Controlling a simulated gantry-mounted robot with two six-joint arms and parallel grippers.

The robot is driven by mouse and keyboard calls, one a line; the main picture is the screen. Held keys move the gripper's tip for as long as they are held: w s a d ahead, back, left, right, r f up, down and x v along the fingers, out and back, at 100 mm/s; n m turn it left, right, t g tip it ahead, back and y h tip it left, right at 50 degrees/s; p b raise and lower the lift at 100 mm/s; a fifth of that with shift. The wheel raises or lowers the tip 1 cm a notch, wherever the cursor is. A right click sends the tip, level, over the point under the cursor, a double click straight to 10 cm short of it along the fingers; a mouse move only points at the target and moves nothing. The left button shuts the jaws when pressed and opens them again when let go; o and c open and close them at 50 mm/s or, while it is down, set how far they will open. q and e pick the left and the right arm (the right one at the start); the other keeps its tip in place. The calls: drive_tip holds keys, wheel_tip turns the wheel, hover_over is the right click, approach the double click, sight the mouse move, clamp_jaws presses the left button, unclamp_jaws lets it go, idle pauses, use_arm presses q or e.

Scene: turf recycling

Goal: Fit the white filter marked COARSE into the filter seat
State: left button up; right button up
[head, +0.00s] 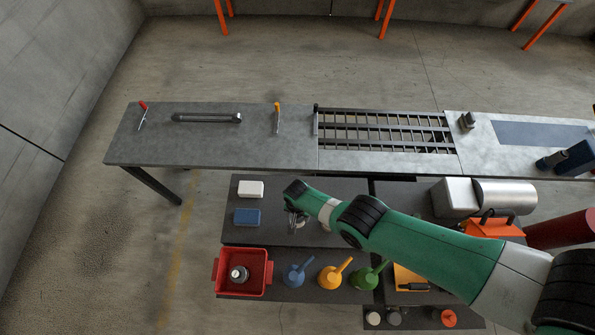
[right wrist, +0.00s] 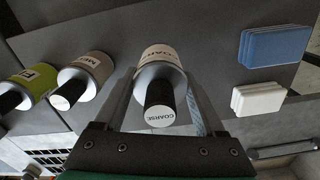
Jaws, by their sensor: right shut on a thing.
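The filter marked COARSE (right wrist: 160,70) is in the right wrist view, with a pale labelled band, a grey body, a dark neck and a white end cap reading COARSE. My right gripper (right wrist: 162,84) has a finger on each side of it and is shut on it. In the head view my right gripper (head: 297,217) is over the dark lower bench, left of centre, and my wrist largely hides the filter. I cannot pick out the filter seat for certain in either view. My left gripper is not in view.
A white block (head: 251,189) and a blue block (head: 247,217) lie beside my gripper. A red bin (head: 267,273) and several coloured cans, including a blue one (head: 297,274), stand in front.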

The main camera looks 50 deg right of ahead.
sight(297, 218)
drive_tip(key=shift+f+b, duration=1.7)
drive_tip(key=shift+f, duration=0.3)
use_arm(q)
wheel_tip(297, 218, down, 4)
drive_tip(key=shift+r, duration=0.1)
use_arm(e)
drive_tip(key=o, duration=1.5)
